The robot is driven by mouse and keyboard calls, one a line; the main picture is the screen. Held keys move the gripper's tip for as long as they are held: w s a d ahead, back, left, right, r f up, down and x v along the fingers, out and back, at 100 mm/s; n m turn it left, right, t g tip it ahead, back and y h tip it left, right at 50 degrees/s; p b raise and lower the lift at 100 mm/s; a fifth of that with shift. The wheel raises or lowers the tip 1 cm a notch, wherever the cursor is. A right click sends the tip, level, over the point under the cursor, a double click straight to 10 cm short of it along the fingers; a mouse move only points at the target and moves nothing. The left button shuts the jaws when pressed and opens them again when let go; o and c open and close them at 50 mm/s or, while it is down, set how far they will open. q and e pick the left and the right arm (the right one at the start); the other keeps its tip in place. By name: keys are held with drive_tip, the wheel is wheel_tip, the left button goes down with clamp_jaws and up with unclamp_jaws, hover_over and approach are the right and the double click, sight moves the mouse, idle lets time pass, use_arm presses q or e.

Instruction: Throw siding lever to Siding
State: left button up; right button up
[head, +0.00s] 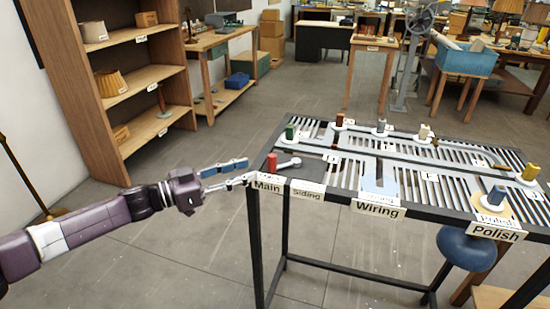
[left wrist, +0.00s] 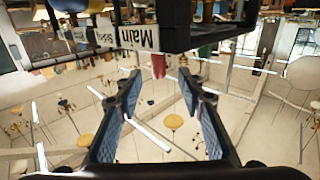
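A red upright handle (head: 272,162) stands at the near left corner of the slatted table, above the "Main" label (head: 268,186). Beside it a grey arm with a round knob (head: 290,162) lies over a dark plate, behind the "Siding" label (head: 307,194). I cannot tell which part is the lever's grip. My left gripper (head: 243,173) is left of this corner, apart from the red handle. In the left wrist view its blue-padded fingers (left wrist: 158,88) are spread and empty, with a red piece (left wrist: 158,66) beyond them near the inverted "Main" label (left wrist: 139,37). My right gripper is not in view.
The slatted table (head: 450,212) carries several coloured posts, with "Wiring" (head: 378,208) and "Polish" (head: 496,232) labels along its front. A blue round seat (head: 466,248) is under its right side. A wooden shelf (head: 125,85) stands at the left.

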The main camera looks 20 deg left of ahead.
sight(272, 162)
use_arm(q)
drive_tip(key=x, duration=0.2)
drive_tip(key=p+x, duration=0.1)
drive_tip(key=x, duration=0.2)
drive_tip(key=p+x, duration=0.1)
drive_tip(key=x, duration=0.2)
drive_tip(key=shift+r, duration=0.25)
drive_tip(key=shift+w+d, duration=0.2)
drive_tip(key=shift+d, duration=0.05)
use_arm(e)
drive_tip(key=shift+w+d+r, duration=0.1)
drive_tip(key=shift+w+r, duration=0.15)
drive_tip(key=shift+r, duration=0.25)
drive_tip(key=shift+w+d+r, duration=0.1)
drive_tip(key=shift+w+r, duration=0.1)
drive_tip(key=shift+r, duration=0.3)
use_arm(q)
drive_tip(key=shift+c, duration=0.7)
clamp_jaws()
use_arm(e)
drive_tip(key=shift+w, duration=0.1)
